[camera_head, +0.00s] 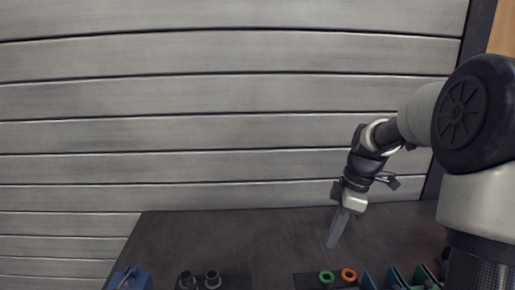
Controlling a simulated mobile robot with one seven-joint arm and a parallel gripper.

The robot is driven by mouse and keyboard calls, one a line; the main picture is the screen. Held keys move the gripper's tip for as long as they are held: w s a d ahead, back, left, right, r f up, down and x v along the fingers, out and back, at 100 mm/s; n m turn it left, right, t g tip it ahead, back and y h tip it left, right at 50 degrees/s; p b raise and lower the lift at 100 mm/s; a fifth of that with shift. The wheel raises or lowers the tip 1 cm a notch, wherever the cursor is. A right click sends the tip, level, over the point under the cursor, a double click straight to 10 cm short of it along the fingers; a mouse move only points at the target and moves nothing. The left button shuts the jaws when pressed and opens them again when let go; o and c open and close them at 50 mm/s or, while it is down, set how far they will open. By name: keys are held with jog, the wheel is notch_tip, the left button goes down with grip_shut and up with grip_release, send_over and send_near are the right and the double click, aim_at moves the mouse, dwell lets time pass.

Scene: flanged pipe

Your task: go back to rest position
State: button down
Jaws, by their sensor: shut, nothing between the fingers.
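My gripper (334,232) is at the right of the camera_head view, above the dark table (220,232). Its narrow grey fingers point down and are together with nothing between them. My arm comes in from the right edge and bends down at the wrist. The fingertips are beyond the row of parts at the bottom of the picture and appear clear of them.
A green ring (326,276) and an orange ring (348,274) sit on a dark block at the bottom. Two dark cylindrical parts (212,277), a blue part (130,279) and dark green fixtures (397,277) line the front. A slatted wall (230,100) stands behind.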

jog(key=s+a+r+m+t+h, duration=0.25)
jog(key=s+r+m, duration=0.2)
jog(key=r, duration=0.25)
jog(key=s+a+r+m+t+h, duration=0.1)
jog(key=s+a+r+m+t, duration=0.15)
jog(key=s+r, duration=0.35)
jog(key=s+a+f+m+p, duration=0.1)
jog(key=s+a+m, duration=0.2)
jog(key=s+m, duration=0.4)
jog(key=s+y, duration=0.1)
jog(key=s, duration=0.2)
jog(key=shift+a+m+t, duration=0.25)
jog(key=shift+m+t, duration=0.05)
jog(key=shift+t, duration=0.1)
jog(key=shift+d, duration=0.1)
